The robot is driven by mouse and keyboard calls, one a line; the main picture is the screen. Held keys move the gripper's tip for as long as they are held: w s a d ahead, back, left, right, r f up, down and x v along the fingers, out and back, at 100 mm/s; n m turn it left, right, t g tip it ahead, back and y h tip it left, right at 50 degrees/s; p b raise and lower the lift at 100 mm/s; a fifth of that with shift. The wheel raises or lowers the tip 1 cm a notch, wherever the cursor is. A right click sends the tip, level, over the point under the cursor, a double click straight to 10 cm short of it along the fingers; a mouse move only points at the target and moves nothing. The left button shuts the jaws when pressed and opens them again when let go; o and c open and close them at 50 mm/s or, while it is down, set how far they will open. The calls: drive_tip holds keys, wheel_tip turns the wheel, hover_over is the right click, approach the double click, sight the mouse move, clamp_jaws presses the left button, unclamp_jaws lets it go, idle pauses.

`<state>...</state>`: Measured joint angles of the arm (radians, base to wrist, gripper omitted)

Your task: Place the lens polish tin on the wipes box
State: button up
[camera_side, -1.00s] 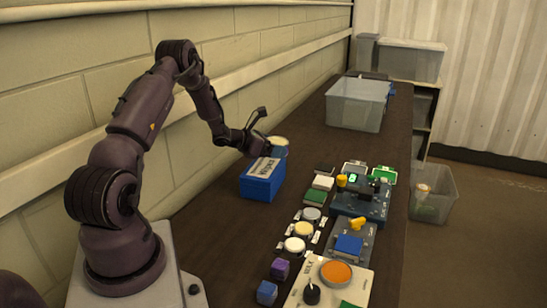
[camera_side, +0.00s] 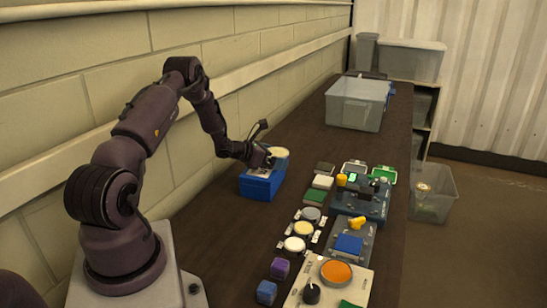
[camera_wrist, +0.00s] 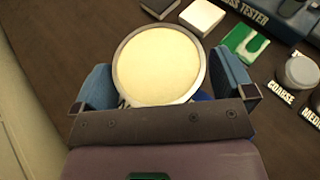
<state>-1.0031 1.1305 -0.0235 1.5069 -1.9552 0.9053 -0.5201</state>
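The lens polish tin, a round tin with a cream lid (camera_side: 280,152), is between the fingers of my gripper (camera_side: 268,158). In the wrist view the tin (camera_wrist: 160,64) fills the space between the two blue finger pads, and the gripper looks shut on it. The wipes box (camera_side: 260,187) is blue and stands on the bench. The tin is level over the box's far end; I cannot tell whether it touches the top. My gripper covers part of the box's top and label. A little blue of the box shows beneath the tin in the wrist view.
Right of the box are small blocks and several round pots (camera_side: 303,229). A dark blue tester (camera_side: 360,202) and a panel with an orange disc (camera_side: 336,272) stand on the right. A clear bin (camera_side: 357,105) is at the far end. The wall runs close on the left.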

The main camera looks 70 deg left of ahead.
drive_tip(key=shift+r, duration=0.15)
drive_tip(key=shift+s+r, duration=0.15)
drive_tip(key=shift+s, duration=0.1)
drive_tip(key=a+v, duration=0.1)
drive_tip(key=v, duration=1)
drive_tip(key=w+d+r+m+g+h, duration=0.2)
drive_tip(key=d+r+m+g+h, duration=0.15)
drive_tip(key=d+r+m, duration=0.7)
drive_tip(key=w+d+r+m+g+h, duration=0.2)
drive_tip(key=w+d+r+m+h, duration=0.25)
drive_tip(key=d, duration=1.05)
drive_tip(key=s+d+r+m+g+y, duration=0.1)
drive_tip(key=s+d+r+m+y, duration=0.2)
drive_tip(key=s+d+m, duration=0.3)
drive_tip(key=s+d+r+m+g+y, duration=0.1)
drive_tip(key=s+d+r+m+y, duration=0.3)
drive_tip(key=s+d+m, duration=0.3)
drive_tip(key=shift+s+d+r+m, duration=0.3)
drive_tip(key=shift+s+m, duration=1.65)
drive_tip(key=shift+m, duration=2.55)
drive_tip(key=shift+g, duration=0.25)
